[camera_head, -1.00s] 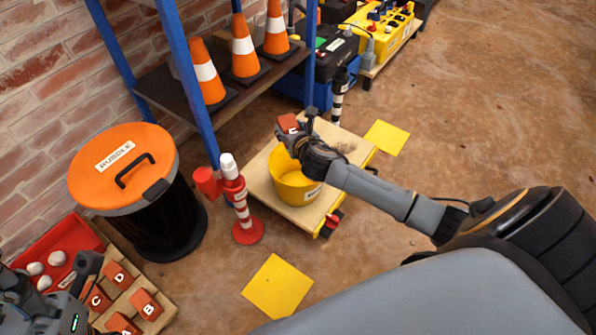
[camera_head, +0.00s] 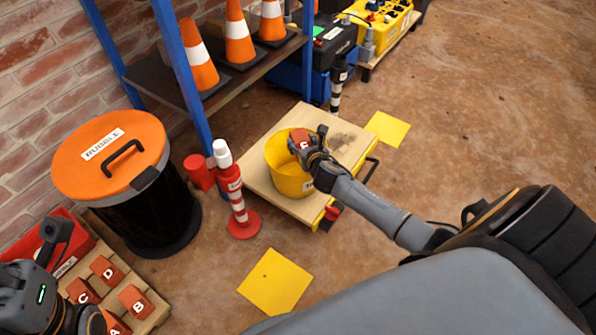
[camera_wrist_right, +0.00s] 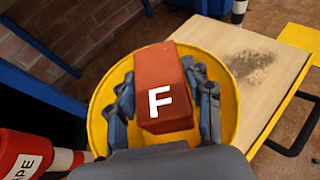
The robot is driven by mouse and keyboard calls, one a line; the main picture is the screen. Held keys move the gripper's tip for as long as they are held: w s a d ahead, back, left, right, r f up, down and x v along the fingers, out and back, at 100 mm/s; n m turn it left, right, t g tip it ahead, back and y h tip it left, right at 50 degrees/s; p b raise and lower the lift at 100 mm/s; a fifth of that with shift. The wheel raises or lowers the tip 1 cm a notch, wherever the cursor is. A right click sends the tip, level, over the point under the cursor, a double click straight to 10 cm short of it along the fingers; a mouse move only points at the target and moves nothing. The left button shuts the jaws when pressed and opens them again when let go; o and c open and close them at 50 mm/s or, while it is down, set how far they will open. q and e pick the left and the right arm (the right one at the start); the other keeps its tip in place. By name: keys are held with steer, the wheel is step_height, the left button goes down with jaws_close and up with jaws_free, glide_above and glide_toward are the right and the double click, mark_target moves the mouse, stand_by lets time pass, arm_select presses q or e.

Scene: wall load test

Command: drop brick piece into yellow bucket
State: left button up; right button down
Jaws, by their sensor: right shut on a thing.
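The yellow bucket (camera_head: 290,178) stands on a wooden-topped trolley (camera_head: 262,172) in the head view. My right gripper (camera_head: 302,142) is over the bucket's opening, shut on a red-orange brick piece (camera_head: 300,138). In the right wrist view the brick piece (camera_wrist_right: 163,90) is marked F and sits between the two fingers (camera_wrist_right: 163,98), with the yellow bucket's rim (camera_wrist_right: 229,88) around it from this angle. I cannot tell how deep the brick sits relative to the rim. My left gripper (camera_head: 65,268) is at the lower left, near the brick tray; its jaw state is unclear.
A wooden tray (camera_head: 150,318) holds several lettered bricks at lower left. A black bin with an orange lid (camera_head: 110,152) and a red-and-white post (camera_head: 237,200) stand left of the trolley. A blue shelf (camera_head: 184,75) with cones is behind. Floor at right is clear.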

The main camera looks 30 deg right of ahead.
stand_by(0.3)
steer(key=shift+c, duration=2.3)
jaws_free()
steer(key=shift+f, duration=0.1)
steer(key=shift+s+f, duration=0.1)
steer(key=shift+s, duration=0.1)
steer(key=v, duration=1.1)
steer(key=shift+s+r, duration=0.25)
steer(key=shift+a, duration=0.1)
